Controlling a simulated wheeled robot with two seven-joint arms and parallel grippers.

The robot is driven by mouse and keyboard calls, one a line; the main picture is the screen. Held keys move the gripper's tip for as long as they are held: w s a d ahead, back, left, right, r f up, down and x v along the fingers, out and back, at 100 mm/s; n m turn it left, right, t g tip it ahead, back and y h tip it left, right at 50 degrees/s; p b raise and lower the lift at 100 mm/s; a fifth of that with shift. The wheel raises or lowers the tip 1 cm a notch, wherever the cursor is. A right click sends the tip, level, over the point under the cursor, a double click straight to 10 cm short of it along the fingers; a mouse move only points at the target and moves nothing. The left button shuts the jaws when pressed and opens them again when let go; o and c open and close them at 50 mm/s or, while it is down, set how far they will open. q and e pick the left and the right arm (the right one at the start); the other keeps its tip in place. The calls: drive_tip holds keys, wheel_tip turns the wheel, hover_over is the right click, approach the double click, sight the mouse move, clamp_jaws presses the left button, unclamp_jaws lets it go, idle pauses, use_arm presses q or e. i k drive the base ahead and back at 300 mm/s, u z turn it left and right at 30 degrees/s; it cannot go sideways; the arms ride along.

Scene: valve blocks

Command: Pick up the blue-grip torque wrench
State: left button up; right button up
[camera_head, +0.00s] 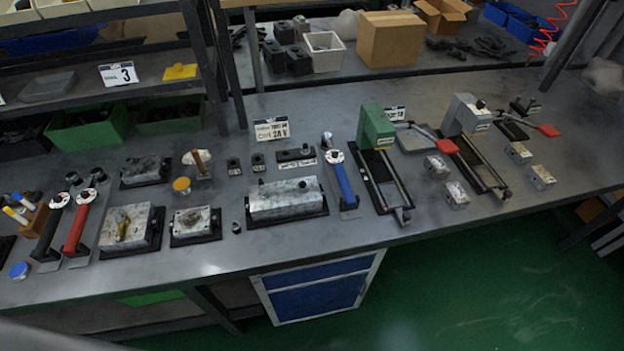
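The blue-grip torque wrench (344,186) lies on the grey workbench, near its middle. Its round silver head (333,156) points to the back and its blue handle points to the front edge. It seems to rest on a narrow plate or holder. A red-grip wrench (77,229) and a black-grip wrench (48,236) of similar shape lie at the left of the bench. Neither of my grippers is in view, and nothing covers the blue-grip wrench.
A valve block (286,199) sits just left of the blue-grip wrench. A green-headed fixture (376,128) with a long rail stands close on its right. Smaller blocks (123,227) are farther left. The grey bench (290,246) is bare along its front edge.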

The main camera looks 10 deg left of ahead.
sight(326, 138)
drive_tip(key=z, duration=0.7)
drive_tip(key=k, duration=1.05)
drive_tip(key=u, duration=1.35)
drive_tip(key=i, duration=0.5)
